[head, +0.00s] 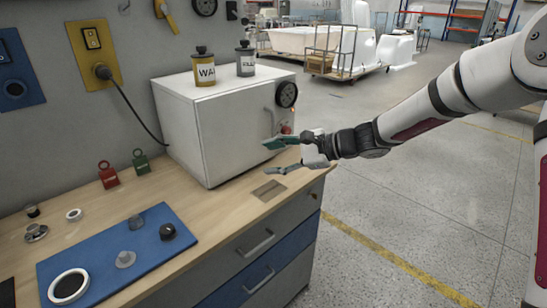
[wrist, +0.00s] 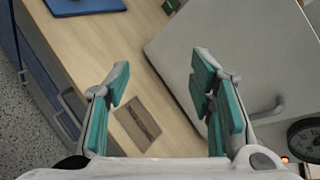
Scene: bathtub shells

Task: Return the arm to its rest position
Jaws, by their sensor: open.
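My gripper (head: 272,157) is at the end of my outstretched white arm, above the right end of the wooden bench, in front of the white box-shaped cabinet. In the wrist view its two green-padded fingers (wrist: 165,105) are wide apart with nothing between them. The bench top with a small brown plate (wrist: 137,122) shows beyond the gap. That brown plate (head: 268,190) also lies just below the gripper in the head view. My arm crosses from the right side over open floor.
The white cabinet (head: 215,125) with a dial (head: 287,94) and handle stands close to the gripper and carries two canisters (head: 204,66). A blue mat (head: 118,258) with small parts, and red (head: 108,175) and green (head: 141,162) padlocks, lie left. Floor at right is clear.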

